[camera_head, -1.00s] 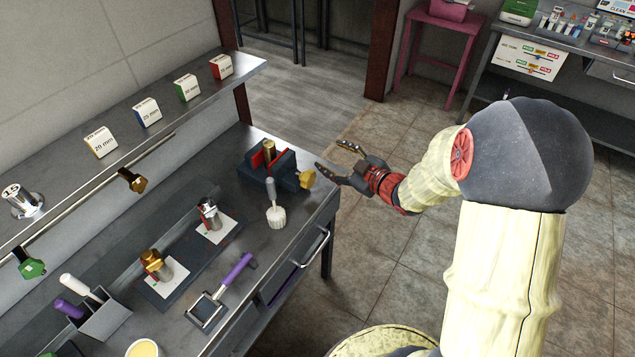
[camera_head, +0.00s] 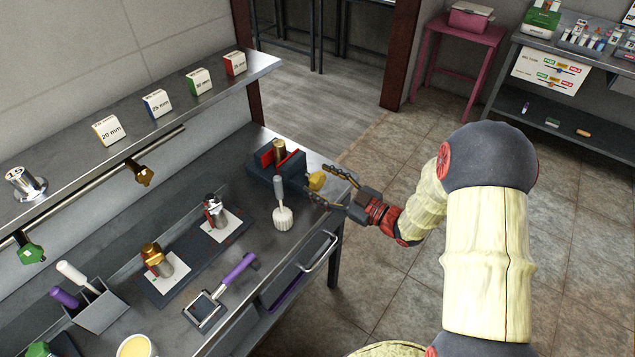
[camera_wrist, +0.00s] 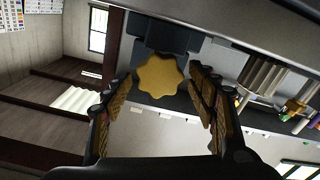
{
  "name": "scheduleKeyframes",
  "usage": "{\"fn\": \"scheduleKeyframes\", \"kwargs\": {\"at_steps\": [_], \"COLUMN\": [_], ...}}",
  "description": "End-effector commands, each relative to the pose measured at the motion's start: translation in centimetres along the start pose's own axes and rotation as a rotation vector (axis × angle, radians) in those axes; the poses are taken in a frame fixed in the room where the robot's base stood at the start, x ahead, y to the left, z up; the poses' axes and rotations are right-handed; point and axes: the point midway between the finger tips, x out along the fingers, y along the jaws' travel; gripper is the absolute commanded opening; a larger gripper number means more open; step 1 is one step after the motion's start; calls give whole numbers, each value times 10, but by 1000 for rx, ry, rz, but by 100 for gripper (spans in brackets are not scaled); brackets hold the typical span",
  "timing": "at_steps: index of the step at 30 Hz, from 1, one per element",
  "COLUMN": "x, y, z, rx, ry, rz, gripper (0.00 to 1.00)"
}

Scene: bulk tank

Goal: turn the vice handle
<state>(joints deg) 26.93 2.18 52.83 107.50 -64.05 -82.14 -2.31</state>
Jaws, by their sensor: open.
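The vice (camera_head: 283,173) stands at the far right corner of the steel bench. It has red jaw faces and a brass cylinder (camera_head: 279,150) upright between them. Its yellow lobed handle (camera_head: 317,181) sticks out on the right side. My gripper (camera_head: 323,186) is open at the handle, with its fingers to either side of it in the head view. In the wrist view the handle (camera_wrist: 159,76) lies ahead between the two spread fingertips (camera_wrist: 160,85). I see no clear contact between fingers and handle.
A white-bristled brush (camera_head: 283,212) stands close in front of the vice. Brass and steel fittings on white cards, a purple-handled tool (camera_head: 220,291) and a grey holder (camera_head: 102,311) lie nearer. A shelf (camera_head: 150,135) with small boxes runs behind. The floor to the right is open.

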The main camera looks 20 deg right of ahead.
Motion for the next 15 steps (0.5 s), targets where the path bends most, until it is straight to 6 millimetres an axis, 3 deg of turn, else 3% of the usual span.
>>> {"fn": "scheduleKeyframes", "kwargs": {"at_steps": [6, 15], "x": [14, 15], "y": [0, 0], "z": [0, 0], "rx": [1, 1], "ry": [1, 0], "rz": [0, 1], "gripper": [58, 55]}}
